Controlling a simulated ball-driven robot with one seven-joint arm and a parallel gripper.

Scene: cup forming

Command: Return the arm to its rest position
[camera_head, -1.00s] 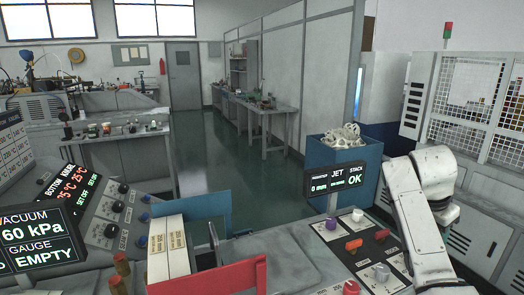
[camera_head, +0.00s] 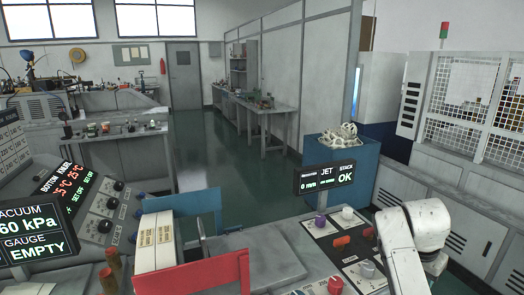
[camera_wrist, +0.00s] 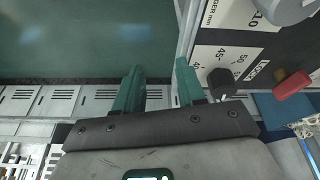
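My white arm stands at the lower right of the head view, bent at the elbow, beside the panel of coloured knobs. My gripper (camera_wrist: 158,68) shows in the wrist view as two teal fingers with a clear gap between them. It is open and nothing shows between the fingers. The gripper cannot be made out in the head view.
A control panel (camera_head: 375,290) with red, purple and white knobs lies left of my arm. A blue bin (camera_head: 340,175) holds white pieces. A fenced machine (camera_head: 480,110) stands right. Green floor (camera_head: 200,165) is open beyond.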

